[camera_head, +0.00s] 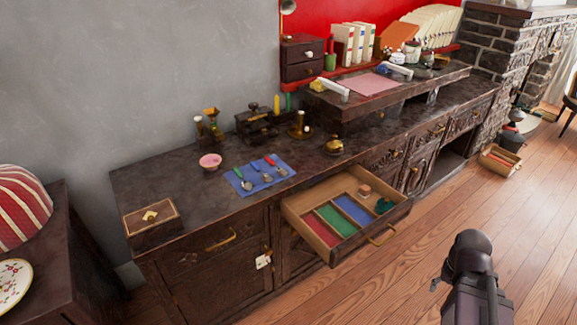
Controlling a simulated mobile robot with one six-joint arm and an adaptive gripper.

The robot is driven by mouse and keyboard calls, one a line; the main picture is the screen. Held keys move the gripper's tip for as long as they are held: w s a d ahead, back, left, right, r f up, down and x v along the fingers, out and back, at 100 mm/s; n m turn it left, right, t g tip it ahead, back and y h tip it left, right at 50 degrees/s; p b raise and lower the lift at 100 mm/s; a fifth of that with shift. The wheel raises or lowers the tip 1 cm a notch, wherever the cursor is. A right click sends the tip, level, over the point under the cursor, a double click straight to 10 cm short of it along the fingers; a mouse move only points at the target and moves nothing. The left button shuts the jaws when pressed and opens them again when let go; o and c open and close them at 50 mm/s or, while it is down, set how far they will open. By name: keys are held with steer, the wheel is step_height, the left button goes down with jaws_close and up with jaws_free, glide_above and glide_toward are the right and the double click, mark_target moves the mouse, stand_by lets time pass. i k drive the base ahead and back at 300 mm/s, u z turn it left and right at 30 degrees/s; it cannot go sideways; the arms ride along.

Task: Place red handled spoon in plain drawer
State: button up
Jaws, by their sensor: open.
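The red-handled spoon (271,160) lies on a blue cloth (286,181) on the dark wooden counter, its bowl toward the front right. It is the rightmost of three spoons, beside a blue-handled one (256,167) and a green-handled one (239,174). An open drawer (318,248) below the counter has red, green and blue lined compartments. Its right part is unlined wood, holding a small jar (365,190) and a dark green item (384,206). A dark part of my arm shows at lower right, over the floor.
A pink bowl (210,161) stands left of the cloth, and a wooden box (151,217) is at the counter's left end. A brass pot (333,145) stands behind the drawer. Wooden floor (420,275) is clear in front of the open drawer.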

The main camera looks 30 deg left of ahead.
mark_target(320, 234)
steer(key=z, duration=0.25)
steer(key=k, duration=1.15)
steer(key=u, duration=0.55)
steer(key=i, duration=1.4)
steer(key=u, duration=0.05)
